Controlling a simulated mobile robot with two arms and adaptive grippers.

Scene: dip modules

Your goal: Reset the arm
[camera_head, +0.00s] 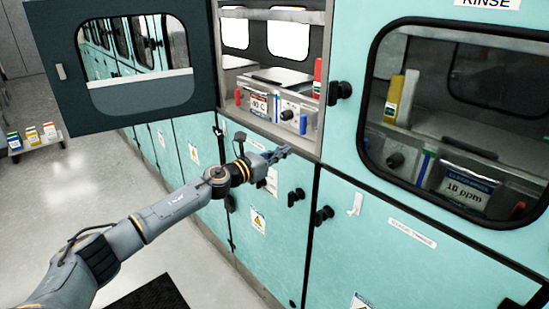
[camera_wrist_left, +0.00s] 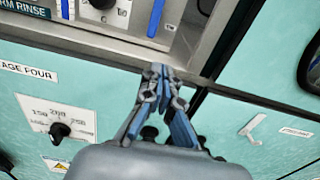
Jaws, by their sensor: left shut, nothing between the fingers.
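My left arm reaches in from the lower left in the head view. Its gripper (camera_head: 277,155) is in front of the teal cabinet, just below the sill of the open compartment. In the left wrist view the gripper (camera_wrist_left: 160,72) has its fingertips together and nothing between them. It appears close to the metal sill (camera_wrist_left: 110,50); I cannot tell whether it touches. My right gripper is in neither view.
An open dark door (camera_head: 60,95) with a window hangs left of the open compartment. A closed window (camera_head: 455,120) is at the right. Black knobs (camera_head: 296,197) stick out from the lower panels. A low shelf (camera_head: 40,144) with small coloured packs stands far left. Floor at left is clear.

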